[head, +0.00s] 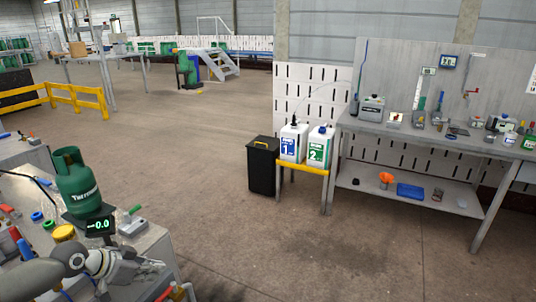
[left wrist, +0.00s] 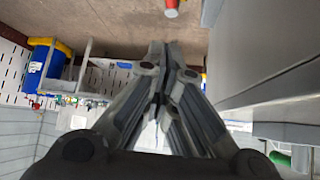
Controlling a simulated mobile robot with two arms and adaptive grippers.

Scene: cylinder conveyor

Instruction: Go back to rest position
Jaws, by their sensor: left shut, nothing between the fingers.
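My left gripper (head: 135,268) is low at the left of the head view, over the near edge of the grey workbench (head: 150,245). In the left wrist view the fingers of my left gripper (left wrist: 164,52) are together, with nothing held between them. A green gas cylinder (head: 78,182) stands upright on a scale behind the gripper, apart from it. The scale's display (head: 100,225) reads -0.0. My right gripper is not in view.
Small tools and a yellow cap (head: 64,232) lie on the workbench. A black bin (head: 263,165), two white canisters on a yellow-edged stand and a grey table (head: 430,138) with tools are across the room. The concrete floor (head: 225,215) between is clear.

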